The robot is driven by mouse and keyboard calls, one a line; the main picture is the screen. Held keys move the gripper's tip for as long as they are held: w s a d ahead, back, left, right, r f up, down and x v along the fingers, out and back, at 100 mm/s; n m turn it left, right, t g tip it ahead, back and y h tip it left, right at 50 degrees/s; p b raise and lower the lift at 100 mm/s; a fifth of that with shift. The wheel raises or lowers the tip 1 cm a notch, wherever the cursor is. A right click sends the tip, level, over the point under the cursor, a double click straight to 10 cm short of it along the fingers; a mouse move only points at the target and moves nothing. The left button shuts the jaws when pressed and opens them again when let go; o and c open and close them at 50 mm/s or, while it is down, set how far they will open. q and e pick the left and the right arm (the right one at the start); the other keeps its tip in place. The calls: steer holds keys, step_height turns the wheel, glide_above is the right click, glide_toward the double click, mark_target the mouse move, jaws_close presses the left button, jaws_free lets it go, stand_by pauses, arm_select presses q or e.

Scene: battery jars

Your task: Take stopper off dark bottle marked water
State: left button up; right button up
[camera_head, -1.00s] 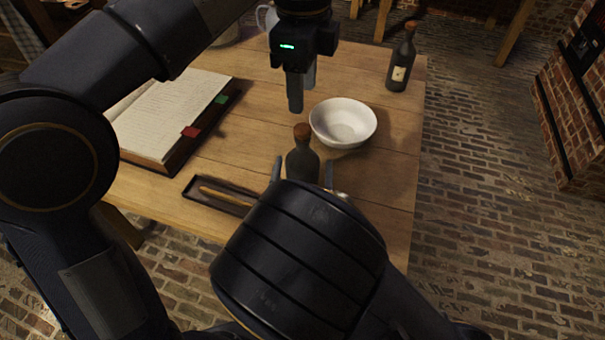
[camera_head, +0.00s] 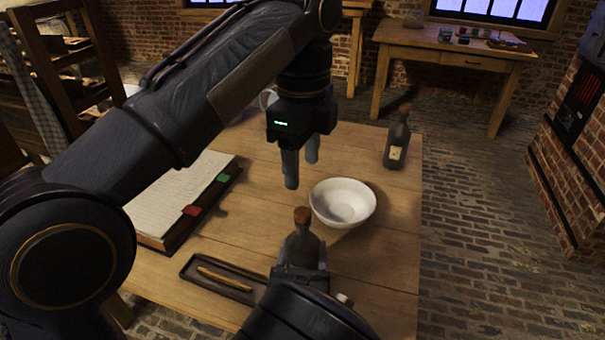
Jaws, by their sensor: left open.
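A dark bottle (camera_head: 301,247) with a brown cork stopper (camera_head: 302,215) stands upright at the front of the table; no label shows on its visible side. My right gripper (camera_head: 302,258) is against it from the near side, its fingers close along both sides of the body, and its arm hides the lower part. A second dark bottle (camera_head: 399,142) with a cork (camera_head: 405,107) and a pale label (camera_head: 396,154) stands at the back right; its writing is too small to read. My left gripper (camera_head: 300,170) is open and empty, pointing down above and behind the near cork.
A white bowl (camera_head: 342,203) stands right of my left gripper. An open book (camera_head: 180,200) lies at the left, and a dark tray (camera_head: 222,279) with a thin stick lies at the front. Another table (camera_head: 455,52) stands behind.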

mark_target(303, 211)
arm_select(q)
step_height(303, 211, down, 10)
steer(key=shift+s+r+m, duration=0.15)
steer(key=shift+r+m, duration=0.05)
steer(key=shift+m, duration=0.8)
steer(key=shift+c, duration=0.4)
jaws_close()
steer(key=shift+r, duration=0.15)
steer(key=shift+r, duration=1)
